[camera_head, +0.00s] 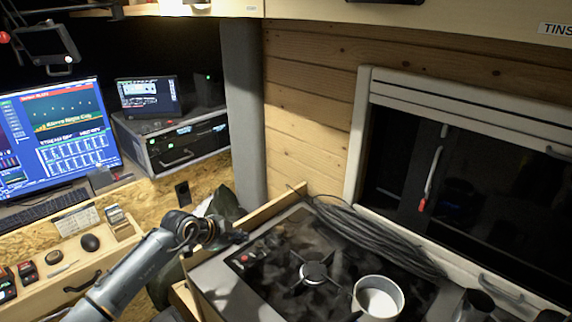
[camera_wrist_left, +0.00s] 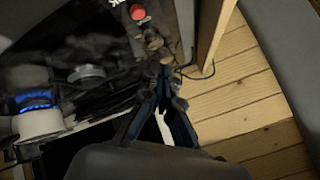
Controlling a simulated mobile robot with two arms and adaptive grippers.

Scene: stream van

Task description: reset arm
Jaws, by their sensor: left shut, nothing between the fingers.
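My left arm (camera_head: 130,275) reaches in from the lower left of the head view. Its gripper (camera_head: 238,237) is by the left edge of the stove, close to the red knob (camera_head: 244,258). In the left wrist view the dark fingers of the gripper (camera_wrist_left: 163,68) are shut with nothing held. The red knob also shows in that view (camera_wrist_left: 137,12), just beyond the fingertips. My right gripper is not in view.
The black stove (camera_head: 270,284) carries a white pot (camera_head: 378,298) and a bundle of dark cables (camera_head: 375,235). A blue glow (camera_wrist_left: 34,98) shows by the pot in the wrist view.

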